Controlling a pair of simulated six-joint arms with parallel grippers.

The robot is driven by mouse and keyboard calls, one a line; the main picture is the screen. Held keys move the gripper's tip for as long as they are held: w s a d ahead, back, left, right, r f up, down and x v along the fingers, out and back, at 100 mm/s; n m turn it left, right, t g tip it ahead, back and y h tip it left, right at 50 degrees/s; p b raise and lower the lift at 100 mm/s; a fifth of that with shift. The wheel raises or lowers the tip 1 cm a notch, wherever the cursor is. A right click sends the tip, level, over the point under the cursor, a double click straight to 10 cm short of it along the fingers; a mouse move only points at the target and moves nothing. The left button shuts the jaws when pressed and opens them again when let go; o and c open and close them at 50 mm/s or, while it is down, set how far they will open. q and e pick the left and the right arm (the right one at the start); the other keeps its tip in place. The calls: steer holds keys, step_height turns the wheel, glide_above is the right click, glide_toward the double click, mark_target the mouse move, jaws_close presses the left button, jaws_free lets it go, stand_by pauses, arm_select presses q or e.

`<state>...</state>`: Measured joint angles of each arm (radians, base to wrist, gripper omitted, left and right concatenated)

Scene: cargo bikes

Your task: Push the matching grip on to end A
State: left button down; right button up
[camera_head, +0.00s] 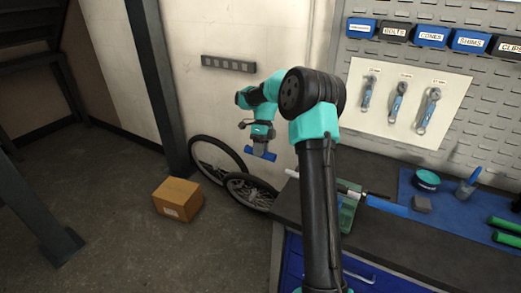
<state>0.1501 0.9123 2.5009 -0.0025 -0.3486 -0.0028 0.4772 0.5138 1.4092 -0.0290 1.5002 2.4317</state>
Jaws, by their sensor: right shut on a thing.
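My right gripper (262,146) hangs at the end of my bent arm, left of the workbench, with its fingers pointing down. It is shut on a small blue bar-like piece, which looks like a blue grip (270,155), held crosswise in the air. On the bench a pale bar (353,191) lies through a green holder (347,214). Its left end (291,173) shows near the bench's left edge; my arm hides the middle. A blue sleeve (387,206) lies in line at its right. End letters are unreadable. Two green grips (505,223) lie far right. My left gripper is out of view.
Wheels (217,158) lean at the wall. A cardboard box (178,199) stands on otherwise open floor.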

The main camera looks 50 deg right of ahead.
steer(key=shift+s+d+f, duration=0.1)
steer(key=shift+s+f, duration=0.2)
steer(key=shift+f, duration=0.4)
steer(key=shift+s+d+f, duration=0.1)
steer(key=shift+s+f, duration=0.2)
steer(key=shift+f, duration=0.45)
steer(key=shift+s+f, duration=0.3)
steer(key=shift+f, duration=0.4)
steer(key=shift+s+d, duration=0.5)
steer(key=shift+s, duration=1.4)
steer(key=shift+s+d, duration=0.5)
steer(key=shift+s, duration=1.4)
steer(key=shift+s+d, duration=0.5)
steer(key=shift+s, duration=1.4)
